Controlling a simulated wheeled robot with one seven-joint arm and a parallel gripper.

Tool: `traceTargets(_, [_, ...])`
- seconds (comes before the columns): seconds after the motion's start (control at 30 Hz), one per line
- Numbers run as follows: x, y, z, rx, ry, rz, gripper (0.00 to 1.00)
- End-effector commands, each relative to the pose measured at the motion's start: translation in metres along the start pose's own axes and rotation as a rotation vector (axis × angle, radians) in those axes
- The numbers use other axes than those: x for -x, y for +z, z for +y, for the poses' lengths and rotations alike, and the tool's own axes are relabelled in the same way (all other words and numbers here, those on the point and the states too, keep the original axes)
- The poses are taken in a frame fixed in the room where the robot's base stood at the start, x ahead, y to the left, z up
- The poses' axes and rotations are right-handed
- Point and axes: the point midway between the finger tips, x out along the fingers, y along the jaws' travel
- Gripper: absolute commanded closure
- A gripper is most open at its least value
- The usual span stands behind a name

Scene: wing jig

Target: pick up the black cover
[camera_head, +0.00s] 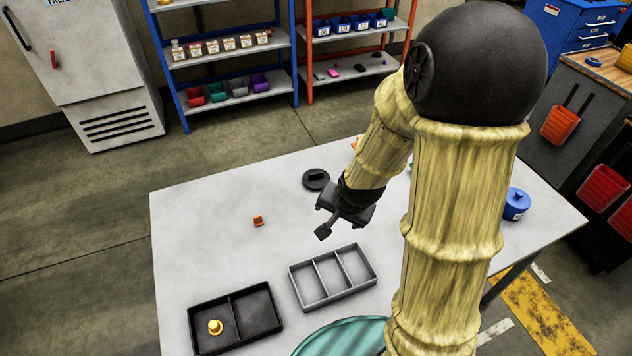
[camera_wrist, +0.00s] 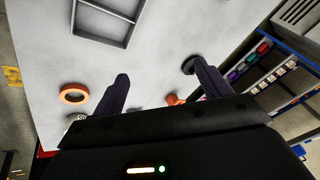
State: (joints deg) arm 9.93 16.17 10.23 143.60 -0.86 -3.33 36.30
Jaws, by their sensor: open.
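The black cover (camera_head: 316,179) is a round dark disc with a raised bar on top. It lies flat on the grey-white table, to the upper left of my gripper in the head view. My gripper (camera_head: 323,218) is open and empty, above the table between the cover and the grey tray. In the wrist view, a dark round piece that looks like the cover (camera_wrist: 187,66) shows just beside the right finger of my gripper (camera_wrist: 160,70), partly hidden by it. It is not between the fingers.
A grey three-part tray (camera_head: 291,274) and a black two-part tray (camera_head: 192,316) holding a yellow knobbed piece (camera_head: 215,327) stand at the front. A small orange block (camera_head: 258,221) lies left. A blue lidded pot (camera_head: 516,205) stands right. The wrist view shows an orange ring (camera_wrist: 62,96).

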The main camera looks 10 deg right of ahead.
Motion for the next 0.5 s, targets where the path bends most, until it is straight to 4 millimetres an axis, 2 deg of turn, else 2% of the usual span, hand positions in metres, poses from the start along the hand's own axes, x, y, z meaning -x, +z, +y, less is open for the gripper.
traceTargets(0.03, [-0.020, -0.002, -0.001, -0.102, -0.024, 0.007, 0.24])
traceTargets(0.2, [-0.069, -0.015, -0.014, -0.485, -0.149, 0.033, 0.24])
traceTargets(0.5, [-0.138, -0.036, -0.031, -1.234, -0.432, -0.024, 0.24])
